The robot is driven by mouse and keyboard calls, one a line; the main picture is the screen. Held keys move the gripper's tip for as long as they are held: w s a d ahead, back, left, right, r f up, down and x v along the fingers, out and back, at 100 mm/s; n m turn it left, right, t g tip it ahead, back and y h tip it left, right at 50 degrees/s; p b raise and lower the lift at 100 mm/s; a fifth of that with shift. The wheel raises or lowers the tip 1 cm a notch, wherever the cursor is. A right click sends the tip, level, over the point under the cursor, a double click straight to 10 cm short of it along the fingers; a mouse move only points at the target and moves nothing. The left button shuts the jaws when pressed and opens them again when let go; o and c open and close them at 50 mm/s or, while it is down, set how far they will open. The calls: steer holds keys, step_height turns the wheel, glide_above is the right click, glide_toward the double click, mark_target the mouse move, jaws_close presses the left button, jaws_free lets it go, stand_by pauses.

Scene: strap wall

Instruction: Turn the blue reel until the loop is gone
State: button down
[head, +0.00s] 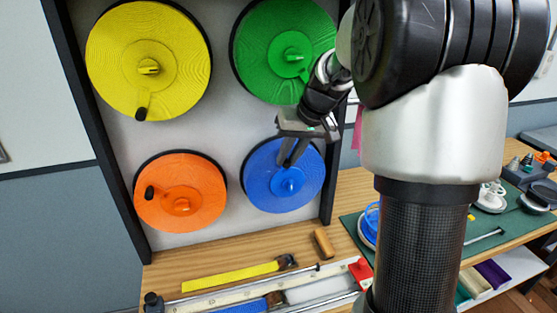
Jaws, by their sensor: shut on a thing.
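The blue reel (265,193) is at the lower right of the upright board and has a lighter blue hub (288,182). My gripper (292,160) is at the upper part of the reel's face, above its hub. Its fingers are shut, with the crank handle of the blue reel seemingly between them; the handle itself is hidden by the fingers. No loop of strap shows clearly around the blue reel, and part of its upper right edge is covered by my gripper and wrist.
A yellow reel (120,60), a green reel (262,65) and an orange reel (205,190) share the board. Below, the wooden bench (215,263) holds a yellow strap (228,277), a long metal bar (225,299) and a wooden block (323,243). A green mat (478,237) lies at right.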

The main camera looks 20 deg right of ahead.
steer(key=d+f+m+y+b, duration=0.1)
steer(key=d+f+y+b, duration=0.1)
steer(key=d+y, duration=0.6)
steer(key=shift+m+t+b, duration=0.4)
steer(key=shift+b, duration=0.15)
steer(key=shift+d+f, duration=0.1)
steer(key=c, duration=1.6)
jaws_free()
steer(key=shift+c, duration=0.2)
steer(key=v, duration=1.7)
